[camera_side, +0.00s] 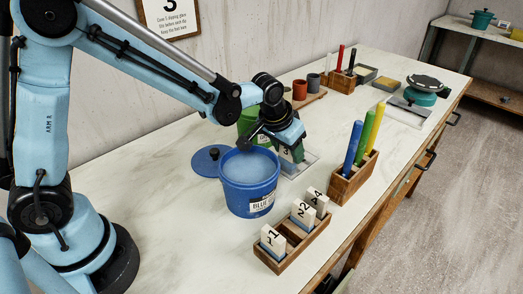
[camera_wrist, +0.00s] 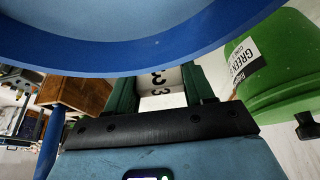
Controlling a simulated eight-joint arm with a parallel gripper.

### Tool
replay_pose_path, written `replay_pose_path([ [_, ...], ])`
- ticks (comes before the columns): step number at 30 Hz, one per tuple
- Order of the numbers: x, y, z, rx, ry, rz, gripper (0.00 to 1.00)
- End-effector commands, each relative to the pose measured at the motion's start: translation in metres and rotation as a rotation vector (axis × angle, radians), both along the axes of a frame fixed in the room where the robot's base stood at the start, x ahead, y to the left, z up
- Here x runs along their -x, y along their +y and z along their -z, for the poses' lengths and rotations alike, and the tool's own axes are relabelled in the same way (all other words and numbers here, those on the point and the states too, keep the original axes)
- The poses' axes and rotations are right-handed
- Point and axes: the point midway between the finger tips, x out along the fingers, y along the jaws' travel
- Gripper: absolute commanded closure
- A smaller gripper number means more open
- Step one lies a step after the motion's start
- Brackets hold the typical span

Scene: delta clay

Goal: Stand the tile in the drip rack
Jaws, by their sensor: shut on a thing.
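My gripper (camera_side: 291,156) is just behind and right of the blue bucket (camera_side: 248,196), pointing down. In the wrist view its green fingers are shut on a white tile marked 3 (camera_wrist: 160,77); only part of the tile shows. The wooden rack (camera_side: 291,258) stands in front. White tiles 1 (camera_side: 272,240), 2 (camera_side: 303,213) and 4 (camera_side: 317,201) stand upright in it, with a gap between 1 and 2. The bucket is open, with pale blue liquid; its rim (camera_wrist: 140,55) fills the top of the wrist view.
A green bucket (camera_wrist: 285,65) stands close to my gripper. A blue lid (camera_side: 207,161) lies left of the blue bucket. A wooden holder (camera_side: 350,186) with blue, green and yellow sticks stands right. Cups and tools are farther back.

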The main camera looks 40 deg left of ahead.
Motion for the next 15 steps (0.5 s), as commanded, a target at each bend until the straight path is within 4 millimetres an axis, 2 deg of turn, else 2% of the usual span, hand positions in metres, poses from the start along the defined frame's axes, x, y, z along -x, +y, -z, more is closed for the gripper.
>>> replay_pose_path([
  [9,-0.0001,0.0,0.0007,0.0,0.0,0.0,0.8],
  [10,-0.0001,0.0,0.0007,0.0,0.0,0.0,0.46],
  [15,-0.0001,0.0,0.0007,0.0,0.0,0.0,0.2],
])
